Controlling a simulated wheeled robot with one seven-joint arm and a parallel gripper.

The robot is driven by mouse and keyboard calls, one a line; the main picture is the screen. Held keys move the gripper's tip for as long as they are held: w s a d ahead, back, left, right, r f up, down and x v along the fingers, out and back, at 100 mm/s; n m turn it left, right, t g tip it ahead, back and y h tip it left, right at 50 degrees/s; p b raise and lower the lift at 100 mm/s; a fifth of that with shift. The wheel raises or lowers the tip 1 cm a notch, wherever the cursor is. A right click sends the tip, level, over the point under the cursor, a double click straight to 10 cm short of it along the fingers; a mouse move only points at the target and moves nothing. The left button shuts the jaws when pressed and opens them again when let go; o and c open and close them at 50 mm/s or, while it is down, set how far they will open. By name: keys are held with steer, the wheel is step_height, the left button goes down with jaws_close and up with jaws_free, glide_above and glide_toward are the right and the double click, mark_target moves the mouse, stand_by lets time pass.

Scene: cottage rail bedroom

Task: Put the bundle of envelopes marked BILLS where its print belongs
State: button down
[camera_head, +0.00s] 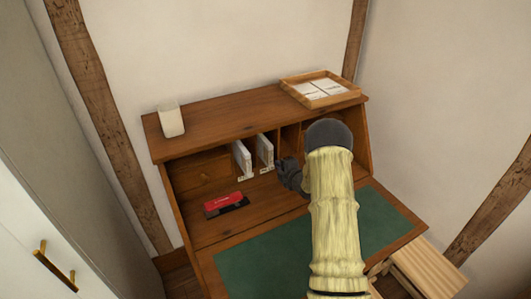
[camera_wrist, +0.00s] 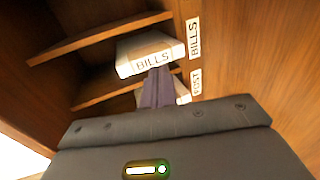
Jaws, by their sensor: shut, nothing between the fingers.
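The bundle of envelopes marked BILLS (camera_wrist: 150,57) is a white block in a compartment of the desk. In the wrist view it lies beside the BILLS label (camera_wrist: 194,38) on the compartment edge. The head view shows two white bundles upright between dividers; the right one (camera_head: 264,153) appears to be this bundle, its print unreadable there. My gripper (camera_wrist: 158,75) is shut and empty, its dark fingers close to the printed end of the bundle; I cannot tell whether they touch. In the head view my gripper (camera_head: 284,166) is right of the bundles.
The other white bundle (camera_head: 242,158) stands left; in the wrist view a POST label (camera_wrist: 195,82) marks the neighbouring compartment. A red and black object (camera_head: 225,203) lies on the desk. A wooden tray (camera_head: 348,95) with envelopes and a white cup (camera_head: 171,120) stand on top. The green mat (camera_head: 270,262) is clear.

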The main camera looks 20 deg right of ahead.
steer(key=s, duration=0.4)
steer(key=shift+s+d+b, duration=0.3)
steer(key=shift+s+d, duration=0.05)
steer(key=shift+d, duration=0.05)
steer(key=shift+r, duration=0.1)
